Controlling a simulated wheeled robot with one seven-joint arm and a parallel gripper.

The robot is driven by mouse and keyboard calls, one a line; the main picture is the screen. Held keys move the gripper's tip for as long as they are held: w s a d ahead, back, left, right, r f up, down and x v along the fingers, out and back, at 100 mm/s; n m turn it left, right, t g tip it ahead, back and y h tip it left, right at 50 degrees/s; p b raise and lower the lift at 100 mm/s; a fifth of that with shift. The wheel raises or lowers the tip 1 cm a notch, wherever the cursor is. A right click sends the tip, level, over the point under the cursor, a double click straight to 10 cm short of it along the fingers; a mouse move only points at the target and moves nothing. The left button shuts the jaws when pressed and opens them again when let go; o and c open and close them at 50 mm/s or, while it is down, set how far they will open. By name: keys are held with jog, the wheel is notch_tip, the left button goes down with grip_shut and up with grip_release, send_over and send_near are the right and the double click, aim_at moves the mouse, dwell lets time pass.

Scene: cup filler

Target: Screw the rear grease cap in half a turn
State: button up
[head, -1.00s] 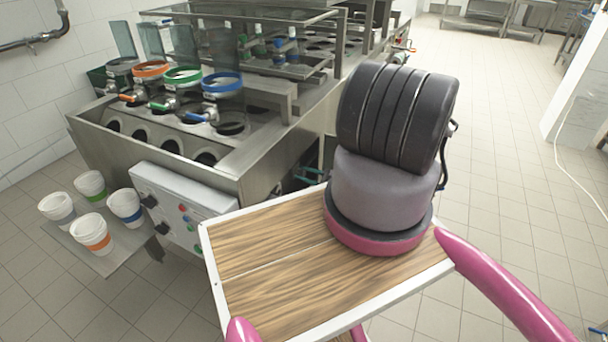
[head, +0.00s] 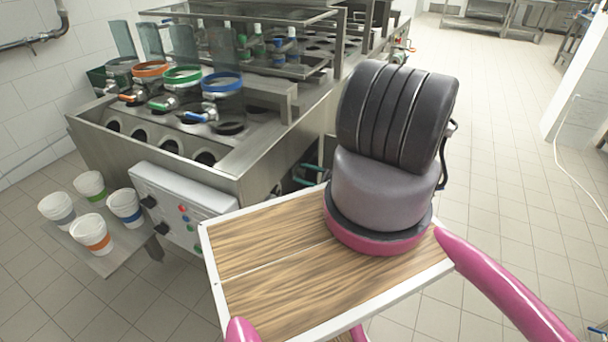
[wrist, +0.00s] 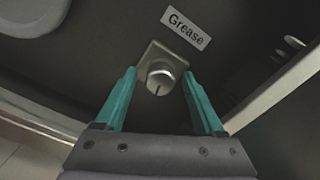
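The grease cap (wrist: 160,82) is a small round metal knob with a dark slot mark, on a square metal plate. It shows in the wrist view under a white label reading "Grease" (wrist: 186,29). My gripper (wrist: 158,73) has two teal fingers, spread apart, one on each side of the cap. A gap shows between each finger and the cap, so it grips nothing. In the head view, the teal fingers show only partly beside the machine (head: 270,150), behind my arm. The cap is hidden there.
Several cups stand on a shelf (head: 118,258) at the machine's front left, beside a control box (head: 180,207). In the wrist view, a pale frame edge (wrist: 275,88) runs along the right. Open tiled floor lies to the right in the head view.

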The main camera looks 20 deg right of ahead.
jog(key=v, duration=1)
jog(key=shift+s+d, duration=0.25)
jog(key=shift+s, duration=0.05)
